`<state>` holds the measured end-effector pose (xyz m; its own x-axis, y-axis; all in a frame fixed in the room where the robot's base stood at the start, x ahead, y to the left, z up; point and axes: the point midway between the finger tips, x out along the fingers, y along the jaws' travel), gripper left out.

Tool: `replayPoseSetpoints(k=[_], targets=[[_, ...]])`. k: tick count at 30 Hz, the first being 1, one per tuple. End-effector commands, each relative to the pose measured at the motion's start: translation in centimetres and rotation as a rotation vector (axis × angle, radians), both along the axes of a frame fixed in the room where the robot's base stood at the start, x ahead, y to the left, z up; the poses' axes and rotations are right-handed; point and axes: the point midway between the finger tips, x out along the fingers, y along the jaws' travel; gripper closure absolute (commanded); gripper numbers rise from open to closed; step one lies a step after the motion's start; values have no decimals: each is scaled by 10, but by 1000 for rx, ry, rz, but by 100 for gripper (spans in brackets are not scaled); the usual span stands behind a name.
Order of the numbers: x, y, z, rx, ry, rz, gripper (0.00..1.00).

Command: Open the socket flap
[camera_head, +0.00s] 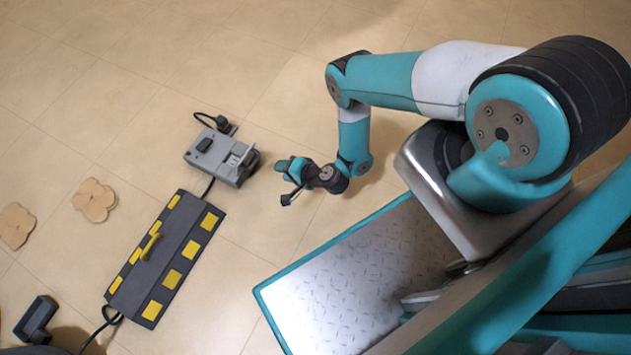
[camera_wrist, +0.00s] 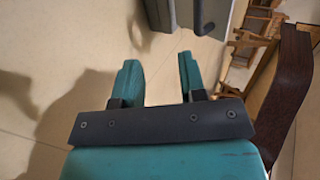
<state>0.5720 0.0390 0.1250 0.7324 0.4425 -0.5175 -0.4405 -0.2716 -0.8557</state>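A grey socket box (camera_head: 210,158) lies on the tiled floor left of my gripper in the head view. A dark square cover (camera_head: 204,145) sits on its left part, and a pale panel (camera_head: 237,158) with a dark piece beside it is at its right end. I cannot tell clearly which part is the flap or how far it stands open. My gripper (camera_head: 284,168) is just right of the box, apart from it. In the wrist view my gripper (camera_wrist: 157,60) has its two teal fingers spread with nothing between them. The box's grey side (camera_wrist: 202,14) shows ahead, at the top.
A black plug and cord (camera_head: 217,122) lie behind the box. A black-and-yellow striped ramp (camera_head: 165,255) lies in front, with a cable toward the box. Flat tan pieces (camera_head: 94,200) lie at left. Brown wooden-looking objects (camera_wrist: 287,85) stand right in the wrist view.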

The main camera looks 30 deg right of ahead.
Motion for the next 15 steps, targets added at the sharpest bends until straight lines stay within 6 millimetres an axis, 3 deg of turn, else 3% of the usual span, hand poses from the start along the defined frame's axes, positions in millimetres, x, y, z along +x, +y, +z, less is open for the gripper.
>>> replayPoseSetpoints(k=[15], targets=[[-33,-20,0,1,1,-3,62]])
